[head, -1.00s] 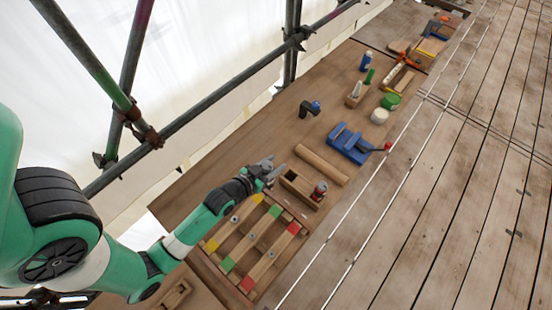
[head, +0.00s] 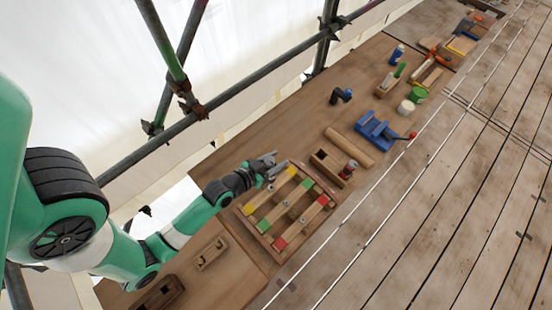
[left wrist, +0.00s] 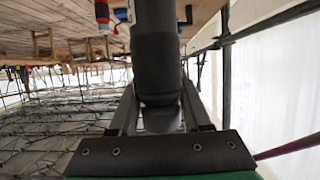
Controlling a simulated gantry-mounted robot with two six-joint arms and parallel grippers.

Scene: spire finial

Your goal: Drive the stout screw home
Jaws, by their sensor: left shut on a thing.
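My left gripper (head: 270,164) is just beyond the yellow-marked corner of a wooden frame (head: 247,222), apparently above the bench. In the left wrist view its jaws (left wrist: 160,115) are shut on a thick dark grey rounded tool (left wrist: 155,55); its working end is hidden. The frame holds several bars with yellow, green and red ends. Small grey screw-like heads (head: 287,203) show between the bars; I cannot tell which is the stout screw. My right gripper is out of view.
A wooden box (head: 325,165) with a red-and-dark item (head: 348,169) stands beside the frame. Beyond are a wooden roller (head: 349,146), a blue vise (head: 376,130) and a black-and-blue tool (head: 341,96). Scaffold poles (head: 215,102) run along the bench's left side.

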